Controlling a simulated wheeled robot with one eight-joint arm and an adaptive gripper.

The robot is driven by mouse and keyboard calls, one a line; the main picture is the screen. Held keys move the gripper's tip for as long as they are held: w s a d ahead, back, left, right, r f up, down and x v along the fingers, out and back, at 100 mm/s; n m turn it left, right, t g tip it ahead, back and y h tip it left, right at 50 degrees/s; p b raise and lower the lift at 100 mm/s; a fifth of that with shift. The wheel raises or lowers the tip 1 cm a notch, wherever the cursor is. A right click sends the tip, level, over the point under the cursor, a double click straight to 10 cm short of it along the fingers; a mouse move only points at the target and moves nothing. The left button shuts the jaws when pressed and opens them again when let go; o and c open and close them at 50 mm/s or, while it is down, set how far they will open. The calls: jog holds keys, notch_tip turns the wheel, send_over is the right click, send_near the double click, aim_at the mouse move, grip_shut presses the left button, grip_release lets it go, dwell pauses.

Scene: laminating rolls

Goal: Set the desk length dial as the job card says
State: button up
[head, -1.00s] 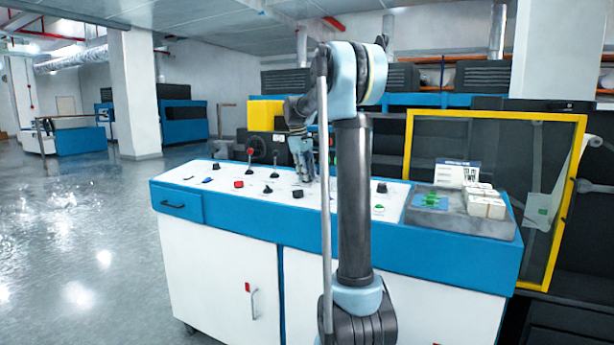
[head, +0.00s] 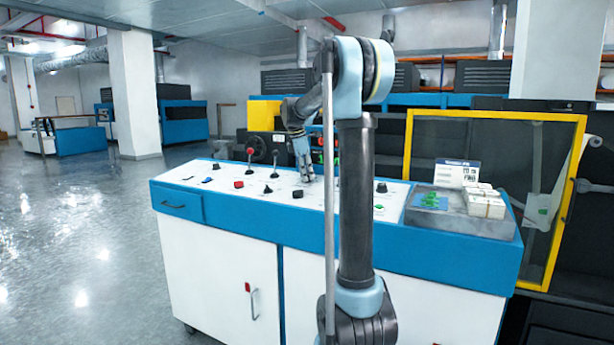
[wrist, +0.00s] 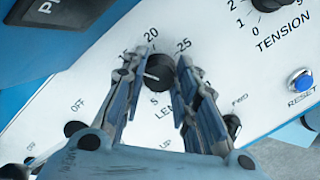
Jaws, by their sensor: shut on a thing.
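The length dial (wrist: 158,72) is a black knob on the white desk panel, ringed by printed numbers such as 20 and 25. In the wrist view the two fingers of my gripper (wrist: 160,72) stand on either side of it and are shut on it. A pale mark shows on the knob, but the fingers cover part of the scale, so I cannot tell the exact setting. In the head view my gripper (head: 306,176) is down at the desk top. The job card (head: 457,173) stands at the right end of the desk; its writing is too small to read.
The tension dial (wrist: 268,3) and a blue reset button (wrist: 302,82) are near the length dial. A red-knobbed lever (head: 250,153) and several black knobs share the panel. White boxes (head: 486,205) sit on the grey tray (head: 440,225) at right.

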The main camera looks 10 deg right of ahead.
jog(key=n, duration=0.5)
jog(key=shift+n+t, duration=0.3)
jog(key=shift+t, duration=0.1)
jog(key=shift+n+y, duration=0.3)
jog(key=shift+n, duration=1.9)
jog(key=shift+t, duration=0.3)
jog(key=o, duration=1.1)
jog(key=shift+c, duration=0.2)
jog(key=v, duration=1.2)
jog(key=shift+w, duration=0.1)
